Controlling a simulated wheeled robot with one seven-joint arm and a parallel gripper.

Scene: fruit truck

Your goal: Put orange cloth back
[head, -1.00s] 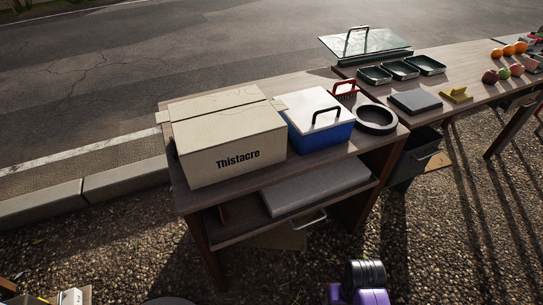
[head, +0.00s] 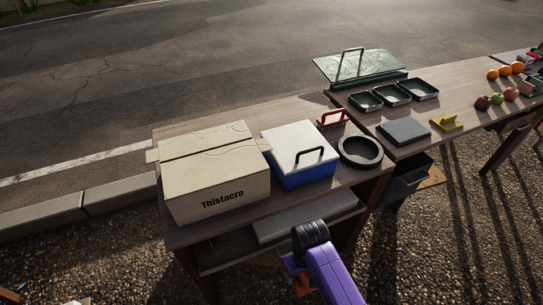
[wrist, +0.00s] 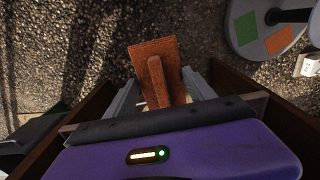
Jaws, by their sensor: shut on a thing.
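An orange-brown slab with a raised ridge along its middle (wrist: 152,57), seemingly the orange cloth, is between the fingers of my gripper (wrist: 162,80) in the wrist view. The gripper is shut on the ridge, and the flat part sticks out beyond the fingertips over gravel. In the head view a bit of orange (head: 301,285) shows beside my purple arm, in front of the table; the fingers cannot be made out there. A round grey base in the wrist view bears a green square (wrist: 246,27) and an orange square (wrist: 278,40).
The wooden table (head: 290,207) holds a cardboard box (head: 215,180), a blue cooler with white lid (head: 300,150) and a black ring-shaped dish (head: 360,152). A grey slab (head: 285,227) lies on the shelf below. A white object (wrist: 308,65) is near the round base.

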